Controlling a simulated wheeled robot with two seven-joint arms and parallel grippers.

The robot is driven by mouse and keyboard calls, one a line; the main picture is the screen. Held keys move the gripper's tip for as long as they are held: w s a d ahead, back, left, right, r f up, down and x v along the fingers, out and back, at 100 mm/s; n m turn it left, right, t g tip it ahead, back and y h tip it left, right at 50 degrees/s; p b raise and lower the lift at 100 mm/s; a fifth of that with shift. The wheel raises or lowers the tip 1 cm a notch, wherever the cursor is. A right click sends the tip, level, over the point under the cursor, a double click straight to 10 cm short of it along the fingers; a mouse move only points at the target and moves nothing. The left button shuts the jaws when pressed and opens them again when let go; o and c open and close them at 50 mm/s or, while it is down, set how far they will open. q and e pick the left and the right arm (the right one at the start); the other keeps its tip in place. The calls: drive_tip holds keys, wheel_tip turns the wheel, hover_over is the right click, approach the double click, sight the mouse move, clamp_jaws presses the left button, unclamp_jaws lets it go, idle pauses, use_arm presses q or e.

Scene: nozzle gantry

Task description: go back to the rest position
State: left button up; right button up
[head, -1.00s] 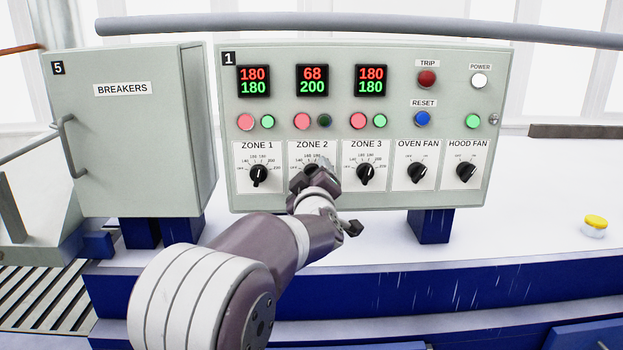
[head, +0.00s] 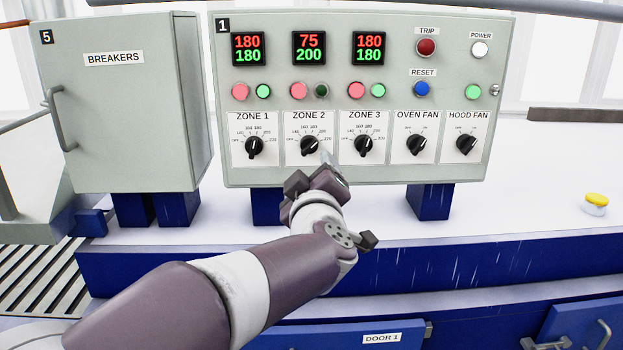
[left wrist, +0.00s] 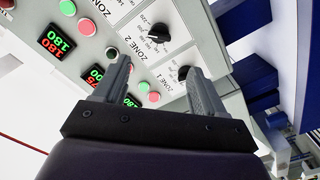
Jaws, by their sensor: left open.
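My left gripper (head: 322,172) is in front of the lower edge of the control panel (head: 500,120), just below the ZONE 2 knob (head: 310,146). It is apart from the knob. In the left wrist view, the two fingers (left wrist: 157,72) are spread with nothing between them, and panel knobs (left wrist: 158,32) show beyond them. The ZONE 2 knob points to the upper right. The ZONE 2 display (head: 309,48) reads 75 over 200. The ZONE 1 display (head: 248,49) and ZONE 3 display (head: 369,49) read 180 over 180. My right gripper is not seen.
A grey BREAKERS cabinet (head: 120,110) stands left of the panel. A yellow-topped button (head: 596,203) sits on the white surface at the right. Blue doors, one labelled DOOR 1 (head: 381,338), are below. A rail (head: 400,5) runs above the panel. The white surface at right is mostly clear.

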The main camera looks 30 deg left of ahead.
use_arm(q)
drive_tip(key=shift+s, duration=0.1)
drive_tip(key=d+f+m+g+h+b, duration=0.1)
drive_tip(key=d+f+m+g+h, duration=0.1)
drive_tip(key=d+f+m+h, duration=0.45)
drive_tip(key=d+f+m+g+h+b, duration=0.1)
drive_tip(key=d+f+m+h, duration=0.25)
drive_tip(key=f, duration=0.65)
drive_tip(key=s+f+m+g+b, duration=0.2)
drive_tip(key=s+f+g, duration=0.3)
drive_tip(key=s+f, duration=0.3)
drive_tip(key=s+f+m+g+b, duration=0.3)
drive_tip(key=s+f+g, duration=0.3)
drive_tip(key=f, duration=1.1)
drive_tip(key=s, duration=0.2)
drive_tip(key=shift+s+d+f+y, duration=0.2)
drive_tip(key=shift+s+d+y, duration=0.05)
drive_tip(key=shift+s+y, duration=0.15)
